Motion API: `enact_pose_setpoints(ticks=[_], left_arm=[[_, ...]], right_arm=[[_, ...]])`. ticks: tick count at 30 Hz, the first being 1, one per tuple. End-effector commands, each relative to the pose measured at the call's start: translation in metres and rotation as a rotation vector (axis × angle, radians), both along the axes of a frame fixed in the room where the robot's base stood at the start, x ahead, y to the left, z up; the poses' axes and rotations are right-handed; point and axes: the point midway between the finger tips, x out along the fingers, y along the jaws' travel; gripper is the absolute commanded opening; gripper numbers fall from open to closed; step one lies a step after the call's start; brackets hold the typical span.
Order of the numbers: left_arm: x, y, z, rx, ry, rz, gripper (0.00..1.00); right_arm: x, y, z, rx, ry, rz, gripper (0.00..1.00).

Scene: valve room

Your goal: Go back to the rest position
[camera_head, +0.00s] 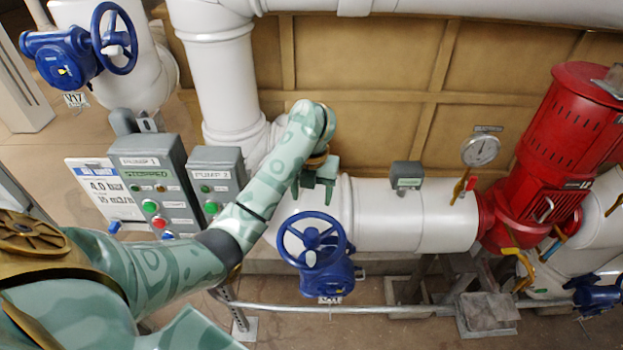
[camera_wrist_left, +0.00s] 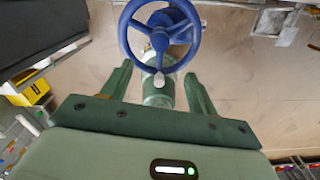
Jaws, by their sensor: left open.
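My left arm reaches in from the left in the head view. Its gripper (camera_head: 316,190) is in front of the white pipe, above and close to a blue valve wheel (camera_head: 312,240). In the left wrist view the left gripper (camera_wrist_left: 160,85) has its two fingers spread apart with nothing held between them. A blue valve wheel (camera_wrist_left: 159,30) shows beyond the fingertips there, apart from them. My right gripper is not in either view.
Two grey pump boxes (camera_head: 152,182) and (camera_head: 218,172) stand behind my left forearm, beside a white sign (camera_head: 103,190). Another blue valve (camera_head: 114,38) is at upper left. A red pump (camera_head: 566,140) and gauge (camera_head: 480,150) are at right. A metal rail (camera_head: 400,309) runs low.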

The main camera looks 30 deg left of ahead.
Motion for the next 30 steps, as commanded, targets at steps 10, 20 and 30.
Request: enact_pose_setpoints(ticks=[10, 20, 30], left_arm=[[0.0, 0.0, 0.024, 0.0, 0.001, -0.001, 0.59], [0.0, 0.0, 0.023, 0.0, 0.001, -0.001, 0.59], [0.002, 0.079, 0.021, 0.503, -0.138, -0.085, 0.59]], right_arm=[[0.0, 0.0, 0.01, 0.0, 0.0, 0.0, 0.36], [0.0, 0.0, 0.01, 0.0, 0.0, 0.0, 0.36], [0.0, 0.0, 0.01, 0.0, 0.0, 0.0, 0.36]])
